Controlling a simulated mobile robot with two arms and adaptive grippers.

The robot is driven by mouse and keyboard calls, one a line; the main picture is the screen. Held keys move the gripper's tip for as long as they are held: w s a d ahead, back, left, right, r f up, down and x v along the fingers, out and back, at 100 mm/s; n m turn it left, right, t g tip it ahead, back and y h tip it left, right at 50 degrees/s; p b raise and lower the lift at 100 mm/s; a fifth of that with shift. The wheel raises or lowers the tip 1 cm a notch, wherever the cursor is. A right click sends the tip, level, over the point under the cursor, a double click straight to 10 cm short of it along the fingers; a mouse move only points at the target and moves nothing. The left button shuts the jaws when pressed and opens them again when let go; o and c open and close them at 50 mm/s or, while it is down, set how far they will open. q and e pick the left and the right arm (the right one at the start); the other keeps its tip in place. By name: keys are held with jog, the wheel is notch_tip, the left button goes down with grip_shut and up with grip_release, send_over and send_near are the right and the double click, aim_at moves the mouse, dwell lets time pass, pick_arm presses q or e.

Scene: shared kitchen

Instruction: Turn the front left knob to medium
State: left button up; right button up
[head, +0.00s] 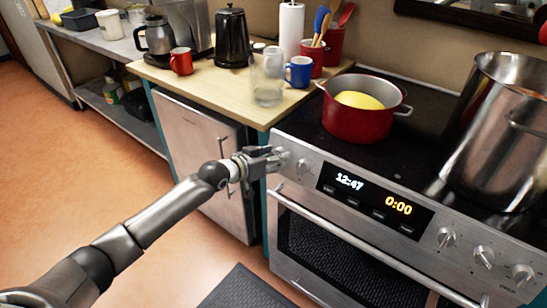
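The stove (330,148) stands at the right with a steel front panel. One knob (303,166) shows on its left part, just right of my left gripper (277,158). My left gripper is at the left end of the panel, its fingertips at or very near the panel face. Any knob directly behind the fingers is hidden, and I cannot tell whether they grip or touch one. More knobs (446,237) sit at the panel's right end, beyond the display (374,197) reading 12:47 and 0:00. My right gripper is not in view.
A red pot (352,118) with something yellow inside and a large steel pot (497,140) stand on the cooktop. The oven handle (350,240) runs below the panel. The wooden counter (222,88) left of the stove holds mugs, a glass jug and a kettle.

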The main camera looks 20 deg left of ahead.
pick_arm(q)
jog(key=shift+r, duration=0.1)
jog(key=v, duration=1.2)
dwell(0.5)
